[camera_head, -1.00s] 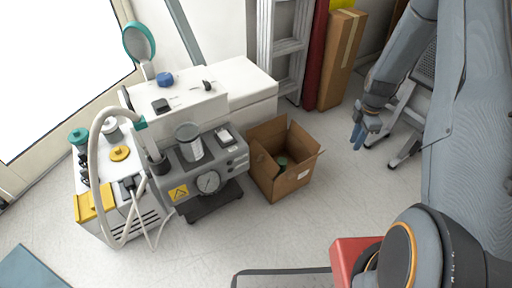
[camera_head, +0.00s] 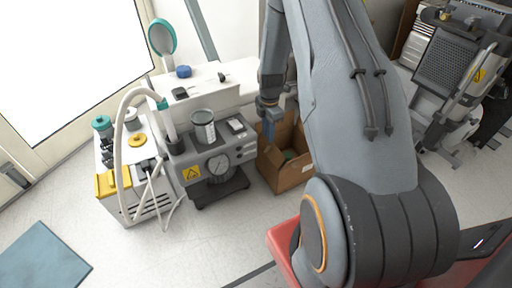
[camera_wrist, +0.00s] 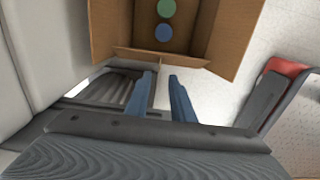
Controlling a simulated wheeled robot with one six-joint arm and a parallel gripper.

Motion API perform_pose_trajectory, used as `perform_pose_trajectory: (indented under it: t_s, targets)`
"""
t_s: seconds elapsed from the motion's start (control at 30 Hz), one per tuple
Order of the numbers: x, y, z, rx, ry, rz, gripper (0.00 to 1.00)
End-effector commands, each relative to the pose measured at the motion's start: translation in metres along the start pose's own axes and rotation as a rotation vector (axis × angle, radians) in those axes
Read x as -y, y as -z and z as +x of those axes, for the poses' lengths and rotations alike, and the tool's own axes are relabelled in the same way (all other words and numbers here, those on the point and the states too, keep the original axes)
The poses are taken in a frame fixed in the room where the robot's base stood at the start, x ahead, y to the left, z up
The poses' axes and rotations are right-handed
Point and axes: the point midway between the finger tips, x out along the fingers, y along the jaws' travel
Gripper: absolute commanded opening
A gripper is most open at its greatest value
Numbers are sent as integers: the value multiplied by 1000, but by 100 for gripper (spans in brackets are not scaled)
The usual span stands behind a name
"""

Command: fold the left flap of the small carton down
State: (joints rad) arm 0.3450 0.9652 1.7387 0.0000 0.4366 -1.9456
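The small brown carton (camera_head: 288,176) stands open-topped on the floor right of the compressor in the head view. My arm hides its right part. My gripper (camera_head: 268,120) is at its left rear side, in front of part of the rim and flaps. In the wrist view the carton (camera_wrist: 108,28) is at the top, with a green and a blue round item inside. A narrow flap (camera_wrist: 160,57) runs along its edge nearest my gripper (camera_wrist: 161,96). The blue fingers are apart with nothing between them, just short of that flap; contact cannot be told.
A grey compressor (camera_head: 212,160) with a gauge stands close left of the carton, with white cabinets (camera_head: 215,95) behind. A red-topped thing (camera_wrist: 287,68) shows at the right in the wrist view. The floor (camera_head: 140,255) in front is clear.

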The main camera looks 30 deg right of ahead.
Motion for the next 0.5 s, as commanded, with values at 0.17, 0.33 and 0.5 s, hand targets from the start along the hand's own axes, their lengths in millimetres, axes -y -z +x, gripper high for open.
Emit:
perform_pose_trajectory:
  t_s: [0.17, 0.33, 0.5]
  targets:
    - [0, 1, 30, -1, 3, -2, 22]
    - [0, 3, 54, -1, 3, -4, 22]
    - [-1, 3, 67, 0, 1, -5, 22]
